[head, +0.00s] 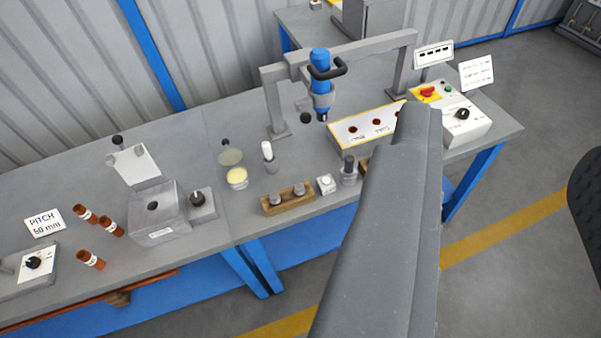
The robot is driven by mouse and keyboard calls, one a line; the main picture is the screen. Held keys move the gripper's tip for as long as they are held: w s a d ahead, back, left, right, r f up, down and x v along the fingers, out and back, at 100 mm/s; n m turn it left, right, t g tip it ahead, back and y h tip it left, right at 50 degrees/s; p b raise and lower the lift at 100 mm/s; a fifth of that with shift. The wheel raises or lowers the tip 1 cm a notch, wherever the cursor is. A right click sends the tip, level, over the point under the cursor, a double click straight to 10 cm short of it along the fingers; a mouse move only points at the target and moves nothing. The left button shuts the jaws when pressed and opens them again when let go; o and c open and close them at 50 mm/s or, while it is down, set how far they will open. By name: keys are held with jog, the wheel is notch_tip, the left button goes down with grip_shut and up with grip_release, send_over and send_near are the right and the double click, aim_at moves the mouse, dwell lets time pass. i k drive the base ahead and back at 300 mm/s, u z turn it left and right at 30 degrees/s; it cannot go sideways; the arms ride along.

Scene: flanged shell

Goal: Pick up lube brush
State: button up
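I cannot make out a lube brush for certain. A shallow round dish with pale yellow contents (237,178) sits mid-bench. Beside it on the right stands a small upright piece with a white top (268,153); it may be the brush, but it is too small to tell. A dark-topped upright piece (348,167) stands further right, close to my arm in the picture. A large grey part of my arm fills the lower right foreground and hides part of the bench front. I see no gripper fingers.
The grey bench (90,173) has blue legs. A metal frame holds a blue tool (320,75) above it. A wooden block (288,199), a grey box (157,213), several brown tubes (91,260) and a control box (460,117) stand on it. The left back is mostly clear.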

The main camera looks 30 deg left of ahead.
aim_at(268, 152)
jog(key=z, duration=0.55)
jog(key=k, duration=0.7)
jog(key=z, duration=0.3)
jog(key=i, duration=1)
jog(key=u, duration=1.05)
jog(key=i, duration=1.35)
jog(key=u, duration=0.65)
